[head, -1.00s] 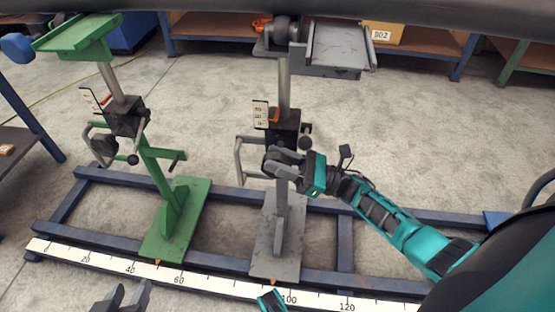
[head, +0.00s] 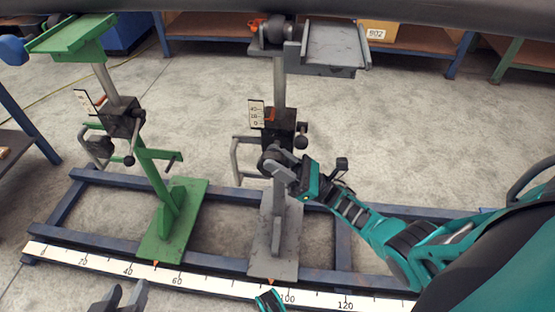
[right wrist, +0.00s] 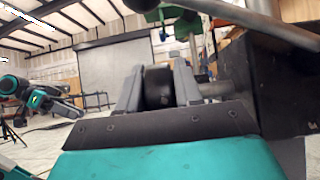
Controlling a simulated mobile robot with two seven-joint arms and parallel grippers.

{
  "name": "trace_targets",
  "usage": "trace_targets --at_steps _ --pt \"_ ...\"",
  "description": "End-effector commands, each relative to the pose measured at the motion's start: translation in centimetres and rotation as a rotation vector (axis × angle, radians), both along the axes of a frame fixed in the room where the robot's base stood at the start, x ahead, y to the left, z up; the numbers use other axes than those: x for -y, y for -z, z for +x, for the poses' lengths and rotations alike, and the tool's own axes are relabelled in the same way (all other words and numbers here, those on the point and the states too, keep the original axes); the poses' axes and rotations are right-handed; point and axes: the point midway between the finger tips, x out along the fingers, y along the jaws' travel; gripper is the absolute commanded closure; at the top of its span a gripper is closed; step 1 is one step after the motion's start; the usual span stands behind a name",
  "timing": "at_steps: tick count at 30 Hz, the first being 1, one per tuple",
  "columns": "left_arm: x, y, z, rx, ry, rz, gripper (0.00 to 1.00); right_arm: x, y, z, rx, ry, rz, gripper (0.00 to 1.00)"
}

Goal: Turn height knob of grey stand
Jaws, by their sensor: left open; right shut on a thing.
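The grey stand (head: 279,235) stands upright on the floor rails, with a dark clamp block (head: 284,128) on its post and a grey top plate (head: 335,45). My right gripper (head: 272,158) is at the front of this block, just below it. In the right wrist view its two fingers (right wrist: 158,90) are shut on a round black knob (right wrist: 158,86), with a metal shaft running right to the dark block. In the head view the gripper mostly hides the knob. My left gripper (head: 120,297) is open and empty at the bottom edge, away from both stands.
A green stand (head: 172,215) stands to the left on the same blue rails (head: 225,192). A white scale strip (head: 205,285) runs along the front. A long dark pipe (head: 300,10) crosses the top. Bare floor lies right of the grey stand.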

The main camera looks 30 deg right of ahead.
Motion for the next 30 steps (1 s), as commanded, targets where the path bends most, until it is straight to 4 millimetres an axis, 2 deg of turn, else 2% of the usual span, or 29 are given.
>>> trace_targets --at_steps 3,4,10,22,28,30 --pt "0.0 0.0 0.0 0.000 0.000 0.000 0.57 0.0 0.1 -0.1 -0.002 -0.001 -0.002 0.96" --pt "0.0 0.0 0.0 0.000 0.000 0.000 0.57 0.0 0.1 -0.1 -0.002 -0.001 -0.002 0.64" --pt "0.0 0.0 0.0 0.000 -0.001 0.001 0.57 0.0 0.1 0.0 -0.002 -0.001 -0.002 0.45" --pt "0.0 0.0 0.0 -0.001 -0.001 0.000 0.57 0.6 0.6 -0.4 -0.004 0.000 -0.002 0.45" --pt "0.0 0.1 0.0 -0.002 -0.001 0.000 0.57 2.0 2.1 -1.5 -0.006 0.001 -0.002 0.45" --pt "-0.1 0.1 -0.1 -0.003 -0.001 0.001 0.57 3.7 2.1 -2.7 -0.005 0.002 -0.005 0.45"
